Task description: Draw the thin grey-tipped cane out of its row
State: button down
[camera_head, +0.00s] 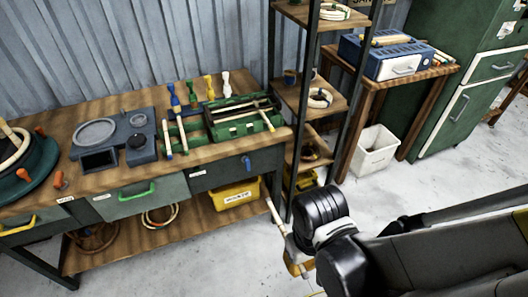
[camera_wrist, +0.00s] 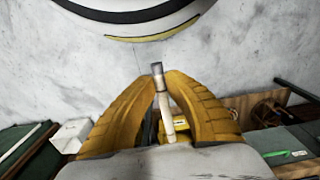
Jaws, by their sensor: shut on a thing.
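A pale thin cane (camera_head: 278,217) with a grey tip (camera_wrist: 157,69) is in my gripper (camera_wrist: 160,85). In the wrist view the cane (camera_wrist: 165,112) runs between the two yellow fingers, which are closed around it. In the head view my gripper (camera_head: 298,262) is low in front of the shelf, right of the workbench, and the cane slants up and left from it toward the bench's right corner. The cane is clear of the green rack (camera_head: 240,128) on the bench, where other canes lie. The cane's far end is partly hidden in the wrist view.
The shelf unit (camera_head: 310,95) stands close behind my gripper. A white bin (camera_head: 375,150) stands to the right.

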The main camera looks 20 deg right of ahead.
jog(key=shift+s+r+p, duration=0.2)
jog(key=shift+r+p, duration=1.45)
jog(key=shift+r, duration=0.1)
jog(key=shift+s+r+p, duration=0.15)
jog(key=shift+r+p, duration=1.45)
jog(key=shift+r, duration=0.1)
jog(key=shift+f, duration=0.1)
